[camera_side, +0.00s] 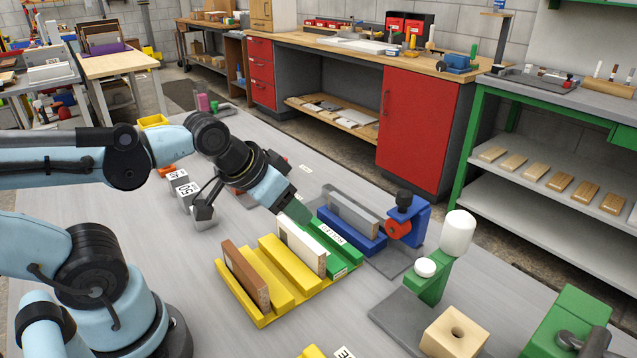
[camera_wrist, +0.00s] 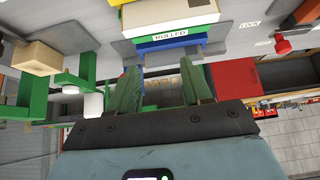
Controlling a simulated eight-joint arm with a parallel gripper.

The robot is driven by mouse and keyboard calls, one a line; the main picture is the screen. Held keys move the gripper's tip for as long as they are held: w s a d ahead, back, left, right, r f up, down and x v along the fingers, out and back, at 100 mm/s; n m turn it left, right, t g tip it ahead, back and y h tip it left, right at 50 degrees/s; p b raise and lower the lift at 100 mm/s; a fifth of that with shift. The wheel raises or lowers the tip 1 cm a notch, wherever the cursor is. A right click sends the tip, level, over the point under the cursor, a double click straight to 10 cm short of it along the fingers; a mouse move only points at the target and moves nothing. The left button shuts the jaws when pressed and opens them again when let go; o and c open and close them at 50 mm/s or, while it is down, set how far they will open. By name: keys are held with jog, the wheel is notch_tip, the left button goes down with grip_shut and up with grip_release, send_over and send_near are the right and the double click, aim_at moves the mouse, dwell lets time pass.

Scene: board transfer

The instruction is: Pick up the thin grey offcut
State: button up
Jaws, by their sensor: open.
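A thin grey board (camera_side: 353,213), which looks like the grey offcut, stands on edge in a blue slotted holder (camera_side: 350,240) in the side view. My gripper (camera_side: 296,212), with green fingers, is left of the grey board and close to the upper end of a white board (camera_side: 303,246). In the wrist view my gripper (camera_wrist: 160,68) has its fingers spread, with nothing seen between them. The blue holder (camera_wrist: 172,43) shows there beyond the fingertips. Contact with the white board cannot be told.
The white board stands by a green holder (camera_side: 343,256) with a label. A brown board (camera_side: 244,273) stands in a yellow rack (camera_side: 262,320). A blue clamp with a red knob (camera_side: 398,228) and a green-and-white fixture (camera_side: 440,270) stand to the right.

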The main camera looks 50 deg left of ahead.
jog(key=r+n+g, duration=0.2)
jog(key=n+g, duration=0.5)
jog(key=n, duration=1.1)
send_over(352, 206)
jog(key=f, duration=0.6)
jog(key=shift+s+f, duration=0.1)
jog(key=shift+s, duration=0.1)
jog(key=shift+w+d+f, duration=0.1)
jog(key=shift+f, duration=1.25)
jog(key=shift+w+f, duration=0.1)
jog(key=shift+f, duration=1.25)
grip_shut()
